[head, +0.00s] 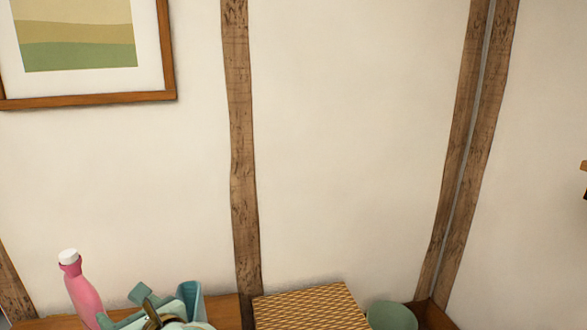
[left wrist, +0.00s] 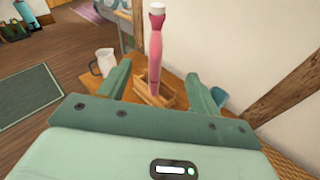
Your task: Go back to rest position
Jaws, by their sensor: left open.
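My left gripper (head: 152,303) is low in the head view, over the back of a wooden surface. In the left wrist view its two green fingers (left wrist: 158,82) stand wide apart, open, with nothing gripped. A pink bottle with a white cap (head: 82,293) is left of the gripper in the head view. In the left wrist view the bottle (left wrist: 156,50) shows upright beyond the gap between the fingers, its lower end at a small wooden crate (left wrist: 168,98). My right gripper is in neither view.
A woven-patterned box (head: 305,307) and a green cup (head: 392,316) are right of the gripper. A teal container (head: 191,300) is close by it. A white pitcher (left wrist: 104,62) stands left of the fingers in the wrist view. The wall rises behind.

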